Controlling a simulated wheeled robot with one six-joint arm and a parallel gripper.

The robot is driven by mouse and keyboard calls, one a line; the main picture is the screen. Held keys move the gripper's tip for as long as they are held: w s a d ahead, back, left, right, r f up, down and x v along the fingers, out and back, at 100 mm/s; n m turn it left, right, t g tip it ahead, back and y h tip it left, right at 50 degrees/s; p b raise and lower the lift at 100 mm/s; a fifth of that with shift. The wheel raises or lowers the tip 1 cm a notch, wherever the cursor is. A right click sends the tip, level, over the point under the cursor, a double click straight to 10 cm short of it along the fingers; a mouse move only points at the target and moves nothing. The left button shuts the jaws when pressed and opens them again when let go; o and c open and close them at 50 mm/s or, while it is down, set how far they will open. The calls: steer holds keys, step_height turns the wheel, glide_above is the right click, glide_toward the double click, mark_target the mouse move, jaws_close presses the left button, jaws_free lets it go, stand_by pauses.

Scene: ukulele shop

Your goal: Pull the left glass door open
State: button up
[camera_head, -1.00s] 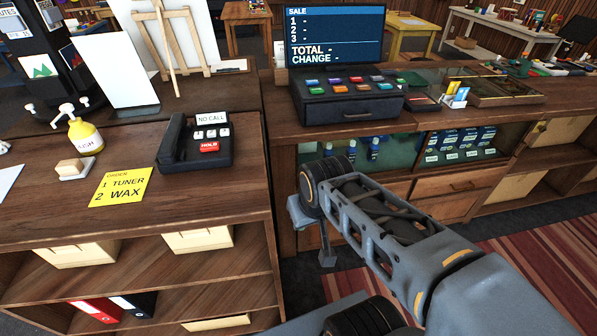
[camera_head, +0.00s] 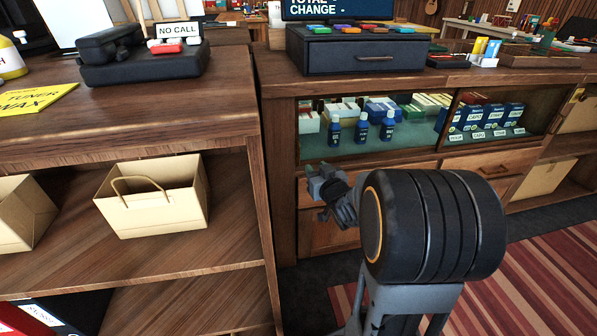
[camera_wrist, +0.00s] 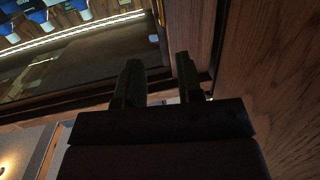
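The left glass door (camera_head: 415,138) is a pane in the wooden counter front, with blue bottles and small boxes behind it. It looks closed. My gripper (camera_head: 324,180) is just below the pane's lower left part, in front of the wood. In the wrist view, my gripper (camera_wrist: 160,66) has its two dark fingers apart, with nothing seen between them. The glass (camera_wrist: 90,62) lies beyond the left finger and wood is beside the right finger. I cannot tell whether the fingers touch anything. No door handle shows clearly.
The right glass pane (camera_head: 490,120) has blue boxes behind it. Wooden drawers (camera_head: 480,163) are below. A wooden shelf unit (camera_head: 225,225) holding a paper bag (camera_head: 152,198) stands close on the left. A cash register (camera_head: 355,52) is on the counter. A striped rug (camera_head: 535,250) covers floor at right.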

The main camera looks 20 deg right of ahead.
mark_target(299, 152)
steer(key=shift+t+y, duration=0.4)
steer(key=shift+t, duration=0.1)
steer(key=w+b, duration=0.1)
steer(key=w, duration=0.3)
steer(key=w+f+b, duration=0.1)
steer(key=w, duration=0.4)
steer(key=w+f+b, duration=0.1)
steer(key=w+b, duration=0.1)
steer(key=w, duration=0.3)
steer(key=shift+d, duration=0.2)
steer(key=shift+c, duration=0.5)
steer(key=shift+s, duration=0.1)
jaws_close()
